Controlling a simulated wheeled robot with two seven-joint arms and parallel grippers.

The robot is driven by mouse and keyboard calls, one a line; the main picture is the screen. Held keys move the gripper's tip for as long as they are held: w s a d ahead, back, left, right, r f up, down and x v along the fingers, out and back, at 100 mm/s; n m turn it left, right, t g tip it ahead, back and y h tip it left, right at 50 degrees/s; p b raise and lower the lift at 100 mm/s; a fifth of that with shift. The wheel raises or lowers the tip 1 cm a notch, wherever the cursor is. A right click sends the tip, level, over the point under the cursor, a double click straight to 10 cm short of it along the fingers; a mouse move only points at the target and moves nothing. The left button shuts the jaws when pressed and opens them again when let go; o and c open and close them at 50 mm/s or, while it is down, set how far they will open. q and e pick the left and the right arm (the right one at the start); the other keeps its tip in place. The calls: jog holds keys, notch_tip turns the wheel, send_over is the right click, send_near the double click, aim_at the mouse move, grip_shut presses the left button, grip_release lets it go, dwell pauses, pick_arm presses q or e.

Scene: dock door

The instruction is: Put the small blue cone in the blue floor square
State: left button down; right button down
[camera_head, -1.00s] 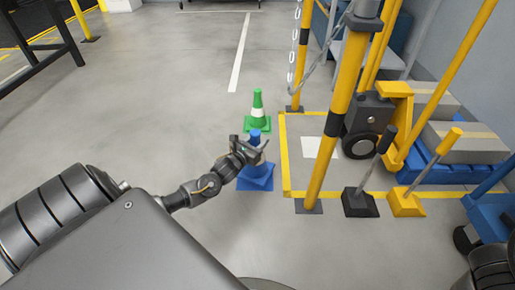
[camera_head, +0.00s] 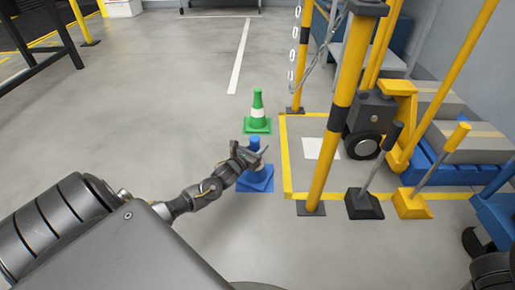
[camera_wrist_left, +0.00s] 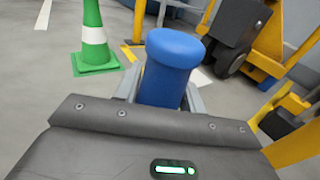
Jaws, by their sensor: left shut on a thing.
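The small blue cone (camera_head: 256,181) has a square base and stands roughly upright, just in front of a green cone. My left gripper (camera_head: 250,157) is shut on its upper part, with the cone's top showing above the fingers. In the left wrist view the blue cone's rounded top (camera_wrist_left: 174,62) rises between the fingers; its base is hidden there. I cannot tell whether the base touches the floor. No blue floor square shows in either view. My right gripper is not in view.
The green cone (camera_head: 257,112) with a white band stands close behind.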

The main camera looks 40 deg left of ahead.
pick_arm(q)
jog(key=shift+f, duration=0.1)
jog(key=c, duration=0.8)
grip_release()
jog(key=shift+c, duration=0.2)
jog(key=shift+s+r, duration=0.2)
jog(key=shift+s, duration=0.05)
jog(key=s+p, duration=0.6)
jog(key=s, duration=0.5)
jog(key=shift+s+d+r+p, duration=0.2)
jog(key=shift+s+d+p, duration=0.1)
jog(key=shift+d, duration=0.1)
